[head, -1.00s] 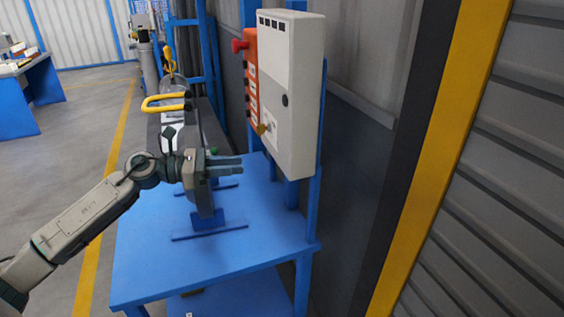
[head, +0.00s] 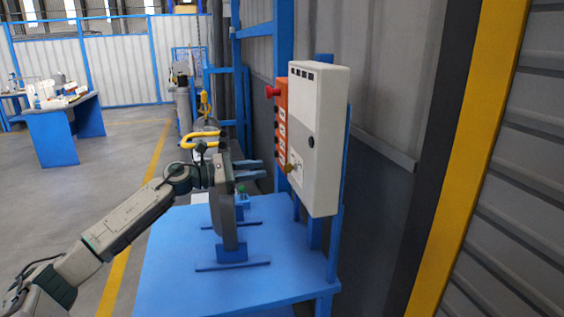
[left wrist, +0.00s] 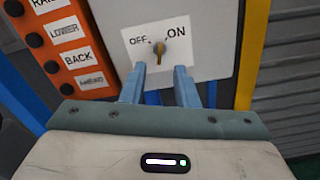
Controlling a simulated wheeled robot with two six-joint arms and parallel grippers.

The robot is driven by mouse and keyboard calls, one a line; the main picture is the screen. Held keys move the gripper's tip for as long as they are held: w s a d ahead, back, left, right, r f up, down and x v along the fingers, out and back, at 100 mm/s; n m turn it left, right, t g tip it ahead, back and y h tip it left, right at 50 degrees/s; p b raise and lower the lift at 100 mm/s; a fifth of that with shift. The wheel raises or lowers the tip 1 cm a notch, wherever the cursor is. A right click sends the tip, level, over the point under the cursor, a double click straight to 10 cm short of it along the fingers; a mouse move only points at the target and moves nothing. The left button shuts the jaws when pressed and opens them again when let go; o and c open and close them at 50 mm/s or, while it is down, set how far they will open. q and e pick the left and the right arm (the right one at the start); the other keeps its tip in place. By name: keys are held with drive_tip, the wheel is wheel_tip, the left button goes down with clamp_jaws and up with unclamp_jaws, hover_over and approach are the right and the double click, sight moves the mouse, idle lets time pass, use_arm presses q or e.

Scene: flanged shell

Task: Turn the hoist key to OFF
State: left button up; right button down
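The hoist key (head: 291,168) is a small brass key on the front of the white control box (head: 324,150). In the left wrist view the key (left wrist: 158,52) stands in a white plate, with OFF printed to its left and ON to its right. Its grip looks close to upright; its exact setting is hard to read. My left gripper (head: 263,168) is in front of the box, with its fingers pointing at the key and a gap between. In the left wrist view the fingers (left wrist: 160,74) are apart and empty, one on each side below the key. My right gripper is out of view.
An orange button panel (head: 281,125) with a red stop button (head: 272,91) adjoins the box on its left. A blue table (head: 190,265) stands below, carrying a grey upright part on a blue stand (head: 232,253). A yellow handle (head: 200,141) is behind my gripper.

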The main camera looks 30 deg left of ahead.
sight(290, 168)
use_arm(q)
drive_tip(key=p+x, duration=0.4)
drive_tip(key=x, duration=0.3)
drive_tip(key=shift+w+d, duration=0.25)
clamp_jaws()
